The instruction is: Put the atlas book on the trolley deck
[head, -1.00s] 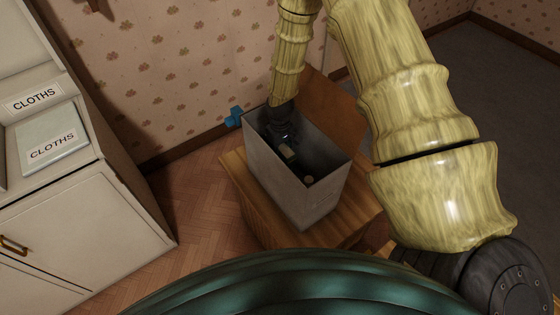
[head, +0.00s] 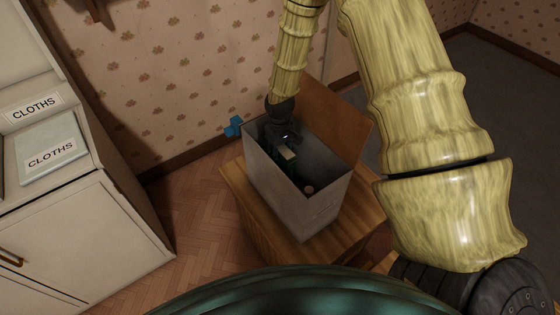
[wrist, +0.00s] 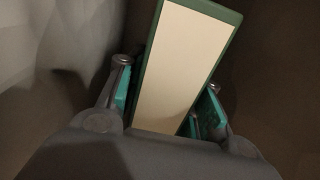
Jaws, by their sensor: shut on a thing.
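A green-covered book with cream page edges, which I take to be the atlas book (head: 288,153), is inside a grey box (head: 285,196); no title shows. My gripper (head: 286,143) reaches down into the box and is shut on the book. In the wrist view the book (wrist: 182,62) stands between the teal-padded fingers of my gripper (wrist: 168,76), with its cream page edge facing the camera. The lower part of the book is hidden. I cannot make out a trolley deck in these views.
The grey box stands on a wooden stand (head: 234,182), with a brown flap (head: 338,113) raised at its right. A small round thing (head: 309,190) lies inside it. A blue object (head: 234,127) is behind it. A cream cabinet labelled CLOTHS (head: 85,235) stands left, with floor between.

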